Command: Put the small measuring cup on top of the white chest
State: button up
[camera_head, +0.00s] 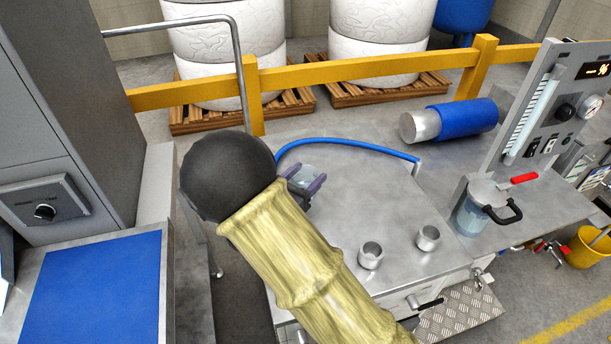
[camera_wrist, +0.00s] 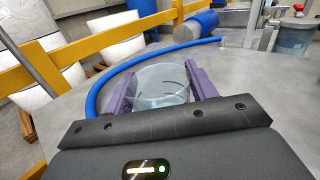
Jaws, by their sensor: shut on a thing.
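My gripper (camera_head: 304,184) is shut on a clear, round measuring cup (camera_wrist: 162,86). The purple fingers press on opposite sides of the cup, and its rim shows between them in the wrist view. In the head view the cup (camera_head: 303,174) is small and partly hidden by the fingers. It is over the far left part of the grey metal worktop (camera_head: 345,200); I cannot tell whether it touches the top. I cannot clearly make out a white chest; a whitish drawer front (camera_head: 396,300) shows below the worktop, partly behind my arm.
A blue hose (camera_head: 345,144) curves behind the gripper. Two small metal cups (camera_head: 370,256) (camera_head: 428,238) stand near the worktop's front. A clear lidded jug (camera_head: 476,210) stands at right by a gauge panel (camera_head: 548,110). A yellow rail (camera_head: 365,68) runs behind. A blue-topped surface (camera_head: 95,290) lies at left.

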jog(key=shift+f, duration=0.15)
jog(key=o, duration=1.1)
jog(key=shift+r, duration=0.25)
jog(key=v, duration=1.2)
jog(key=shift+b, duration=0.3)
jog(key=shift+f, duration=0.1)
